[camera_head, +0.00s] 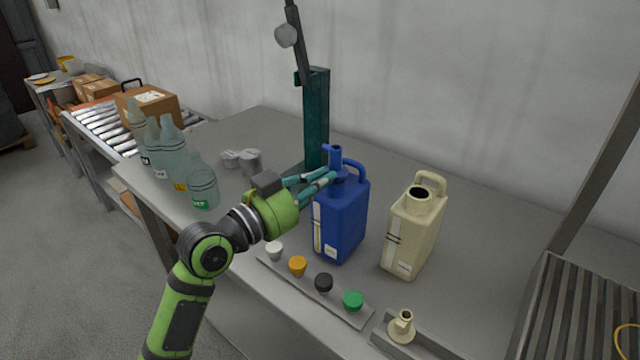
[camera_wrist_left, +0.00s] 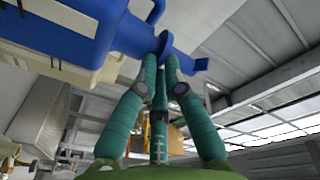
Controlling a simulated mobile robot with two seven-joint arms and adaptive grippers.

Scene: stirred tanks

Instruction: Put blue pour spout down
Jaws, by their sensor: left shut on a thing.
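The blue pour spout (camera_head: 335,154) stands upright at the neck of the blue jug (camera_head: 341,217). My left gripper (camera_head: 332,178) reaches in from the left with its teal fingers shut on the spout. In the left wrist view the fingertips meet on the blue spout (camera_wrist_left: 165,44), in line with the jug's neck. I cannot tell whether the spout is seated on the neck or just above it. The blue jug stands on the grey table (camera_head: 468,226). My right gripper is not in view.
A cream jug (camera_head: 414,230) with an open neck stands right of the blue jug. A cream spout (camera_head: 401,326) sits at the front in a grey holder. A strip with caps (camera_head: 323,283) lies in front. Clear bottles (camera_head: 172,155) stand left; a teal post (camera_head: 316,120) rises behind.

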